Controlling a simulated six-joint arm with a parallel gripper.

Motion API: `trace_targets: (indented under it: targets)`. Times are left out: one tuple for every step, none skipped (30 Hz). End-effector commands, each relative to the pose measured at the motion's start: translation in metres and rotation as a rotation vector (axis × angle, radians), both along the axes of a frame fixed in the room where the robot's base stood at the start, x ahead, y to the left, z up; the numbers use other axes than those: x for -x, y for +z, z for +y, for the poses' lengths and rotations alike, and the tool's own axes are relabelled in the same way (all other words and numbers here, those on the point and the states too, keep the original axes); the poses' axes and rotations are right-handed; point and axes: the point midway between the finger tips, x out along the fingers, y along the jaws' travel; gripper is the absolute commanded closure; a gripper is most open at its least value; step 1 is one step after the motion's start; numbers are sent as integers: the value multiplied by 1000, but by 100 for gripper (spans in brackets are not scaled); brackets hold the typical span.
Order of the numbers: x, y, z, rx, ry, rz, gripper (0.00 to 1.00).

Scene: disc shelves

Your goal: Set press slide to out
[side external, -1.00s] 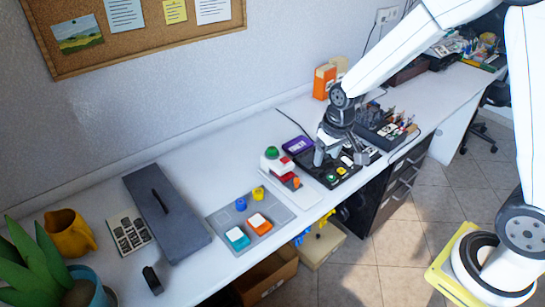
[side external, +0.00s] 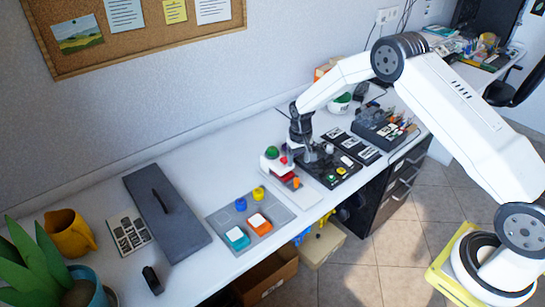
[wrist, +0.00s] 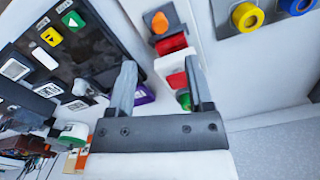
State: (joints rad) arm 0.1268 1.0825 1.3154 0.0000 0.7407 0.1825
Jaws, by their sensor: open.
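The press-like device stands on a white base plate (side external: 313,196), with a green knob (side external: 271,152), a red part (side external: 283,177) and an orange knob (side external: 296,183). In the wrist view the orange knob (wrist: 160,22) lies in line with a red block (wrist: 172,43), a white part and another red part. No label tells me which part is the slide or where it is set. My gripper (side external: 299,160) is open, pointing down, close to the device's back right side. In the wrist view its two fingers (wrist: 162,75) are apart, with the device near the right finger.
A black panel (side external: 343,182) with yellow and green buttons lies just right of the device. A grey board (side external: 218,221) with blue and yellow rings and teal and orange blocks lies to its left. A dark grey slab (side external: 178,228) with a handle lies further left.

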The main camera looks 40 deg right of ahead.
Motion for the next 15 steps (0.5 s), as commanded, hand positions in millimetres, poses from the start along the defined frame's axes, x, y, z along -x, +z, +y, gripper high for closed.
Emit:
trace_targets:
  targets:
    - [-1, -3, -1, -1, -3, 2, 34]
    - [-2, -4, -1, 0, -5, 3, 34]
    - [-2, -4, -1, 0, -6, 3, 34]
    - [-2, -5, -2, 0, -6, 3, 34]
    - [-2, -5, -2, 0, -6, 3, 34]
    - [-2, -5, -2, 0, -6, 3, 34]
    - [-2, -5, -2, 0, -6, 3, 34]
    - [-2, -5, -2, 0, -6, 3, 34]
    - [-2, -5, -1, 0, -6, 3, 34]
    - [-2, -6, -1, 0, -6, 3, 34]
    - [-2, -7, -1, 0, -6, 4, 34]
    - [-2, -8, -1, 0, -5, 4, 34]
    - [-2, -9, -1, 0, -5, 4, 34]
    - [-2, -11, -1, 0, -5, 4, 34]
    - [-2, -14, -1, 0, -5, 4, 34]
